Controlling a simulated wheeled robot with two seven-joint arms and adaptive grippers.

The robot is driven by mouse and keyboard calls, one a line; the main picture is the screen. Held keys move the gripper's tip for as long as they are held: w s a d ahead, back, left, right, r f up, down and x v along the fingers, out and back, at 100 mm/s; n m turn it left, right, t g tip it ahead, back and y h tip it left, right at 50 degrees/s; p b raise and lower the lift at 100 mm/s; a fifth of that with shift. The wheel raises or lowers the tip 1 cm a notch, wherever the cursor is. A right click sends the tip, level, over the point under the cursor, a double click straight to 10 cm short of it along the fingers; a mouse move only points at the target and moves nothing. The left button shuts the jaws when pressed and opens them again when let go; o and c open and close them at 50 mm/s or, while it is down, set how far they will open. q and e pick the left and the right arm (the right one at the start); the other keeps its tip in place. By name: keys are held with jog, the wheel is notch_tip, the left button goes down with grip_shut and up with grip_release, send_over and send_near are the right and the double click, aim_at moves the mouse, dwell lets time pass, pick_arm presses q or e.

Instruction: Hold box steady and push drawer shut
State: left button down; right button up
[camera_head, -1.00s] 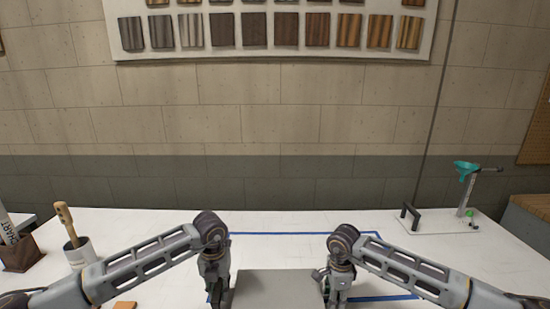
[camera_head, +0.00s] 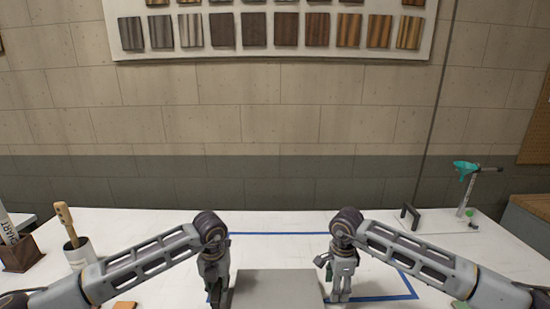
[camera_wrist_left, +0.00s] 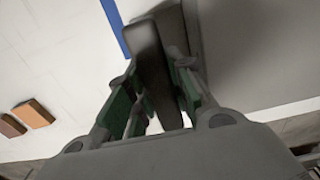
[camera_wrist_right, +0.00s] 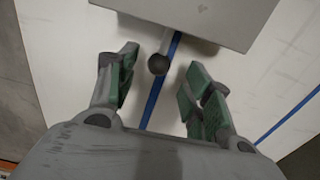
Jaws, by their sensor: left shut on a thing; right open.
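The grey box (camera_head: 278,289) stands at the front middle of the white table, between my two grippers; its lower part is cut off in the head view. My left gripper (camera_head: 214,297) is at the box's left side. In the left wrist view its green-padded fingers (camera_wrist_left: 152,95) are shut on a dark grey handle (camera_wrist_left: 150,55) beside the box wall (camera_wrist_left: 250,50). My right gripper (camera_wrist_right: 162,80) is open at the box's right side. A dark round knob (camera_wrist_right: 158,64) on a thin rod sticks out from the box (camera_wrist_right: 205,15) between its fingertips. I cannot tell how far the drawer is in.
Blue tape (camera_head: 275,233) marks the table around the box. A cup with a brush (camera_head: 78,250) and a brown holder (camera_head: 20,253) stand at the left. Small orange-brown pieces (camera_wrist_left: 34,112) lie left of the box. A stand with a teal funnel (camera_head: 466,169) is at the back right.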

notch_tip(320, 180, up, 7)
jog(key=shift+f, duration=0.2)
dwell(0.3)
pick_arm(q)
jog(key=c, duration=1.2)
grip_release()
jog(key=shift+r, duration=0.1)
jog(key=shift+r, duration=5.9)
jog(key=shift+f, duration=0.1)
pick_arm(e)
jog(key=shift+s+f, duration=0.1)
